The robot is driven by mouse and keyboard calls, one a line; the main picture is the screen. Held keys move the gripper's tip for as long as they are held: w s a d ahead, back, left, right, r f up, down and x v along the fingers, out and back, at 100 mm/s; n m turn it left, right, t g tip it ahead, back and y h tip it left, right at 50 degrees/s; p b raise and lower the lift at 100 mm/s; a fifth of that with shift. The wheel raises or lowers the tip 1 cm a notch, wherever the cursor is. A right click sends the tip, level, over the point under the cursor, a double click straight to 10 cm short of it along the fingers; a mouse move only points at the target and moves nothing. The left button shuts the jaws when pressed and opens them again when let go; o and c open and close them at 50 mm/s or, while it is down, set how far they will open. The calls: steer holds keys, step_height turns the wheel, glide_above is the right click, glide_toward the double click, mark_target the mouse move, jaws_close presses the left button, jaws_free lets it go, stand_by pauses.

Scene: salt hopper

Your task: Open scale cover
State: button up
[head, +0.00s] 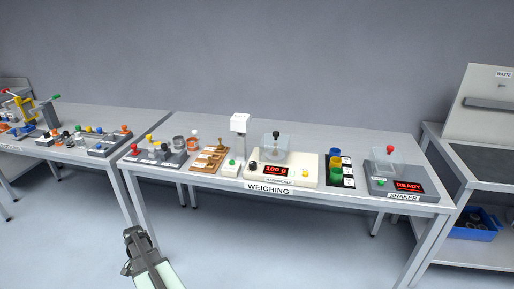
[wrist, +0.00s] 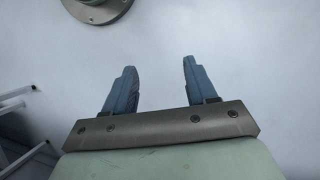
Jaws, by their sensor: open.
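The scale (head: 255,180) is a cream-coloured unit on the table marked WEIGHING, with a red display reading 100 g. Its cover (head: 275,155) is a clear box with a black knob (head: 276,135) on top, and it appears closed over the weighing spot. In the wrist view my gripper (wrist: 157,82) is open and empty, its two blue fingers apart over the pale floor. In the head view my arm (head: 148,260) shows at the bottom, in front of the table and well away from the scale. The fingertips are not clear there.
A white post (head: 239,130) stands left of the cover. A dark tray (head: 340,172) with coloured containers and the shaker (head: 398,178), with its own clear cover and red knob, stand to the right. Weights on a wooden stand (head: 207,160) are left. The floor before the table is free.

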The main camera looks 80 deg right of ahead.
steer(key=s+d+r+m+t, duration=0.1)
steer(key=d+r+m, duration=0.1)
steer(key=d+r, duration=0.45)
steer(key=s+d+r+m+t, duration=0.15)
steer(key=d+r, duration=0.25)
steer(key=d, duration=0.5)
step_height(320, 180, up, 46)
steer(key=m+h, duration=0.4)
steer(key=m, duration=0.4)
glide_above(276, 132)
steer(key=shift+n, duration=0.25)
step_height(276, 132, down, 14)
steer(key=shift+r, duration=0.1)
steer(key=shift+c, duration=0.2)
jaws_close()
